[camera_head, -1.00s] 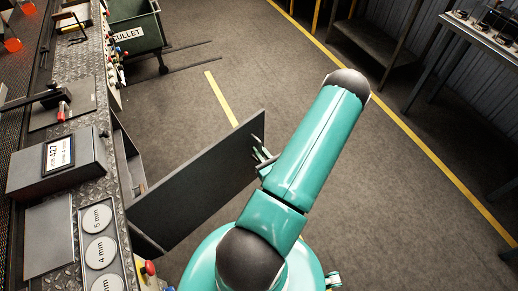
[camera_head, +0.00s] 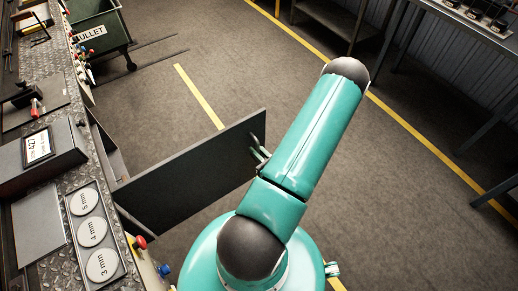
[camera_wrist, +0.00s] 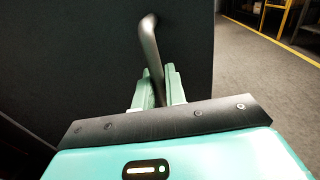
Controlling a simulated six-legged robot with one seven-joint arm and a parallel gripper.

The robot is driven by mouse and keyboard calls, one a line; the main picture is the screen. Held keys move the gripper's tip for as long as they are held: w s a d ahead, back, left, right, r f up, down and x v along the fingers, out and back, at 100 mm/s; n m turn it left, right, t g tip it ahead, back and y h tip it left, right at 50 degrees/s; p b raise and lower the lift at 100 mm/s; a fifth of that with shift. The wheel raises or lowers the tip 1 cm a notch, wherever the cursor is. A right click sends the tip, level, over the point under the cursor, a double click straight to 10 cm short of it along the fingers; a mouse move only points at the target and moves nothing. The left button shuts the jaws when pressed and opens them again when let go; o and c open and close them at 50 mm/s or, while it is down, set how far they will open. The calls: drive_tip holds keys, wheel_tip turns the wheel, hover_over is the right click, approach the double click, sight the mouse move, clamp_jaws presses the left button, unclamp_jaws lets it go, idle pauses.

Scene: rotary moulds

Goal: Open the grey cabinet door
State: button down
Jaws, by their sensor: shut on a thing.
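The grey cabinet door (camera_head: 190,172) stands swung out from the cabinet at the left, at a wide angle to its front. Behind it the cabinet's opening (camera_head: 106,150) shows as a dark gap. My gripper (camera_head: 260,156) is at the door's outer end, mostly hidden behind my teal arm in the head view. In the wrist view the door is a dark panel (camera_wrist: 75,60), and my gripper (camera_wrist: 158,92) has its two pale green fingers shut around the curved metal handle (camera_wrist: 150,45).
A green bin marked CULLET (camera_head: 100,25) stands at the upper left. The workbench (camera_head: 75,185) with round size plates runs along the left. Shelves and tables (camera_head: 440,40) stand at the upper right. The floor (camera_head: 220,70) beyond the door is clear.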

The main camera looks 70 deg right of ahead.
idle(0.4)
drive_tip(key=c, duration=1.6)
unclamp_jaws()
drive_tip(key=shift+o, duration=0.2)
drive_tip(key=v, duration=1.3)
drive_tip(key=shift+s, duration=0.3)
drive_tip(key=shift+w+a, duration=0.1)
